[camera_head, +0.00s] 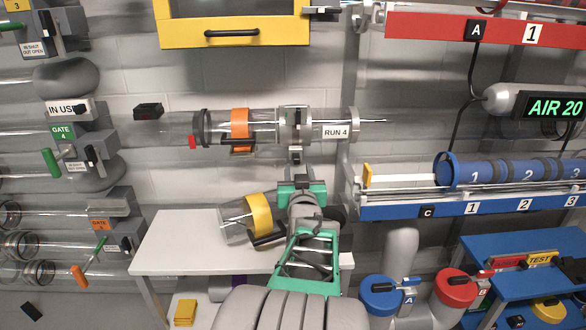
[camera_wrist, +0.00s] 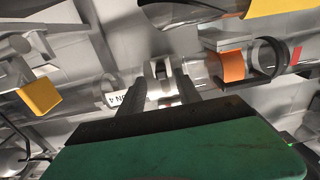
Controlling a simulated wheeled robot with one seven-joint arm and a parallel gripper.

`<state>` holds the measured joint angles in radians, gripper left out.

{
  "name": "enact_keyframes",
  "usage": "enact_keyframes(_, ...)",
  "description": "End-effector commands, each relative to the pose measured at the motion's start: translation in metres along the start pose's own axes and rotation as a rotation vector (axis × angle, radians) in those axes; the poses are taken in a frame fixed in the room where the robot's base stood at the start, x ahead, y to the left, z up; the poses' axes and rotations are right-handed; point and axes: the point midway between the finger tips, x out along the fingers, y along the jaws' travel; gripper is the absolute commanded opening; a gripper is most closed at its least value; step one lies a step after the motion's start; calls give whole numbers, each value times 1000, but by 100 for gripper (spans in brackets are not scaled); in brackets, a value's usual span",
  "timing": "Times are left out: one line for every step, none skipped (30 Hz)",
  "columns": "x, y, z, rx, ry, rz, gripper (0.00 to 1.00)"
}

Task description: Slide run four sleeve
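Run 4 is a clear horizontal tube line on the back wall, marked by a white RUN 4 label (camera_head: 336,132). A grey collar (camera_head: 296,122) sits just left of the label; it also shows in the wrist view (camera_wrist: 160,68). An orange band (camera_head: 240,124) is around the clear tube farther left; it is right of the collar in the wrist view (camera_wrist: 233,66). I cannot tell which of these parts is the sleeve. My gripper (camera_wrist: 160,84) comes up from below, its two dark fingers apart at the collar's lower side. Whether they touch it is unclear.
A white table (camera_head: 185,240) with a yellow-banded clear tube piece (camera_head: 245,218) stands below. A yellow cabinet (camera_head: 235,25) hangs above. A blue rack (camera_head: 470,205) with blue tubes is at right. Gate 4 (camera_head: 62,132) and its green handle are at left.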

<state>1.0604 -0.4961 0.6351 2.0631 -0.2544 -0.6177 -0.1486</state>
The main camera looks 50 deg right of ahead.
Motion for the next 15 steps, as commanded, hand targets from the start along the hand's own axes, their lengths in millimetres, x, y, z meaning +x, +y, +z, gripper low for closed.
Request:
enact_keyframes(11, -1, 3, 0, -2, -3, 40)
enact_keyframes(16, -1, 3, -1, -2, -2, 40)
enact_keyframes(23, -1, 3, -1, -2, -2, 40)
enact_keyframes(28, -1, 2, -1, -1, -3, 40)
enact_keyframes(32, -2, 3, 0, -2, -3, 40)
enact_keyframes(36, -2, 2, 0, -1, -3, 40)
enact_keyframes(38, -2, 2, 0, -2, -3, 40)
enact_keyframes(40, -2, 2, 0, -2, -3, 40)
enact_keyframes(41, -2, 1, 0, -1, -3, 40)
enact_keyframes(42, -2, 1, 0, -1, -3, 40)
enact_keyframes(42, -2, 0, 0, -1, -3, 40)
enact_keyframes(42, -2, 0, 0, -1, -3, 40)
enact_keyframes(42, -2, 0, 0, -1, -3, 40)
enact_keyframes(41, -2, 0, 0, -1, -3, 40)
enact_keyframes(41, -2, 0, 0, -1, -3, 40)
